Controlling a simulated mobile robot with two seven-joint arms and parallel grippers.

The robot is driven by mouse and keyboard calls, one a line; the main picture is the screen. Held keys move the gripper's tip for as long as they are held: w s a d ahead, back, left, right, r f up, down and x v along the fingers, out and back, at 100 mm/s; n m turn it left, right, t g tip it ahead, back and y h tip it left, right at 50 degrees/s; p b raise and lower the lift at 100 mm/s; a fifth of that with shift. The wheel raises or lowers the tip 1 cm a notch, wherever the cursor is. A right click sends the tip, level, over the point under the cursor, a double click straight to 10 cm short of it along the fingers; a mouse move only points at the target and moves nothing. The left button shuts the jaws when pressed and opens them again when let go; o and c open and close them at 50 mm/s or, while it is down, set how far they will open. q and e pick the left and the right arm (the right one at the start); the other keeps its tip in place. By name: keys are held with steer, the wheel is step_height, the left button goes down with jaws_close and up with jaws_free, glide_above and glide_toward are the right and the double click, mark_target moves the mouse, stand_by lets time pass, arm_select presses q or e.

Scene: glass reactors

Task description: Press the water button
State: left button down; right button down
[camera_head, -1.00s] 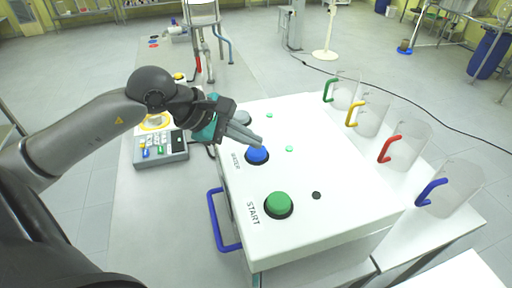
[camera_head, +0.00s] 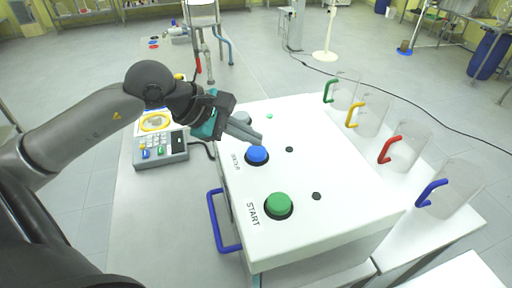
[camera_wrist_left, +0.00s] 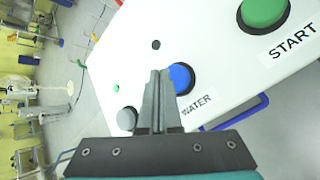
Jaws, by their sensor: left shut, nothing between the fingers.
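The blue water button (camera_head: 257,154) sits on the sloped white panel (camera_head: 325,165), with a label beside it. In the left wrist view the blue button (camera_wrist_left: 182,78) is labelled WATER. My left gripper (camera_head: 259,138) is shut and empty, with its fingertips close to the far side of the button. In the wrist view the fingertips (camera_wrist_left: 160,76) lie beside the button and overlap its edge; I cannot tell whether they touch it. The small indicator (camera_head: 289,149) level with the blue button is dark. My right gripper is not in view.
A green START button (camera_head: 278,204) is nearer on the panel, and a grey button (camera_head: 242,118) is farther, beside a lit green indicator (camera_head: 269,116). Clear jugs with green, yellow, red and blue (camera_head: 431,192) handles stand at right. A keypad device (camera_head: 160,150) is left.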

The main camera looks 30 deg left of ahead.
mark_target(251, 151)
arm_select(q)
step_height(251, 151, up, 6)
steer(key=shift+p, duration=1.2)
